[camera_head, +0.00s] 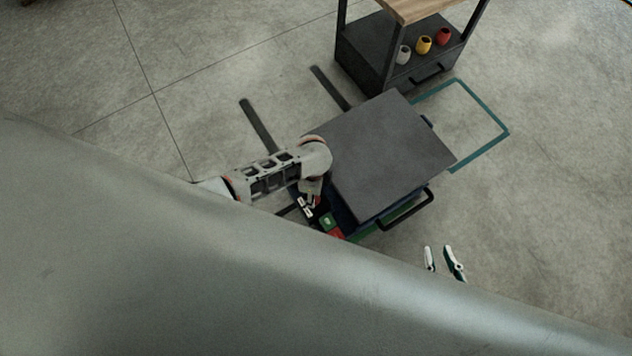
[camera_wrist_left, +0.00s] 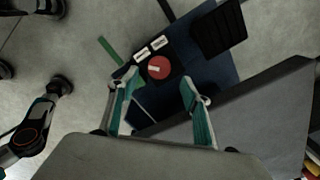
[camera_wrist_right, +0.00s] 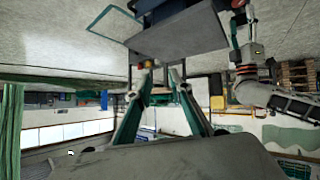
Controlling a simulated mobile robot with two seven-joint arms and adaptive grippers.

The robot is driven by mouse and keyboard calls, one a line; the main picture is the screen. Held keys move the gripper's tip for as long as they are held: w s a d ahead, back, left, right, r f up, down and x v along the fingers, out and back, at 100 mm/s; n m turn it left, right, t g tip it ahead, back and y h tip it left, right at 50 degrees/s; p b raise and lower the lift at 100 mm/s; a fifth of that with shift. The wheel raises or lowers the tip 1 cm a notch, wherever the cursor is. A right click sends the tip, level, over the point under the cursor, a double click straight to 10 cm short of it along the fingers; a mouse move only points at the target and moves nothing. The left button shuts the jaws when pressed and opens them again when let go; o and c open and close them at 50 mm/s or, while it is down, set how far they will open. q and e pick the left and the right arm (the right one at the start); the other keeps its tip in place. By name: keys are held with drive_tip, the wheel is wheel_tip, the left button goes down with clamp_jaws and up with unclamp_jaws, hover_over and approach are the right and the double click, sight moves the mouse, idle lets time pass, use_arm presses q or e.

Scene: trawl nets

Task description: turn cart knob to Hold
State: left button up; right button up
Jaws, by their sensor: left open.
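The cart (camera_head: 385,150) has a flat dark grey top and a dark blue body. In the left wrist view its knob (camera_wrist_left: 160,68) is a red disc with a short white mark on a dark panel. Two white labels (camera_wrist_left: 149,50) are beside the knob; their words are too small to read. My left gripper (camera_wrist_left: 160,88) is open, its teal fingers apart, with the knob showing beyond and between the tips, not gripped. In the head view the left gripper is hard to make out at the cart's near side. My right gripper (camera_head: 442,262) is open and empty, right of the cart; it also shows in the right wrist view (camera_wrist_right: 155,75).
A shelf unit (camera_head: 405,50) with a wooden top holds a white, a yellow and a red cup (camera_head: 443,36). A teal frame (camera_head: 487,115) extends from the cart's far side. A black handle (camera_head: 405,212) projects at its near right.

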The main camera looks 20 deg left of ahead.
use_arm(q)
drive_tip(key=f, duration=0.1)
drive_tip(key=f+b, duration=0.1)
drive_tip(key=f, duration=0.1)
drive_tip(key=f+b, duration=0.1)
drive_tip(key=f, duration=0.1)
drive_tip(key=shift+s, duration=0.4)
drive_tip(key=shift+w+f, duration=0.25)
drive_tip(key=shift+w, duration=0.05)
drive_tip(key=shift+r, duration=0.1)
drive_tip(key=c, duration=1)
drive_tip(key=shift+c, duration=0.5)
use_arm(e)
drive_tip(key=shift+w+a+r+t+y, duration=0.15)
drive_tip(key=shift+w+a+r+y, duration=0.1)
drive_tip(key=shift+a, duration=0.35)
drive_tip(key=shift+w+a+r+t+y, duration=0.15)
drive_tip(key=shift+w+a+r, duration=0.1)
drive_tip(key=shift+a, duration=0.3)
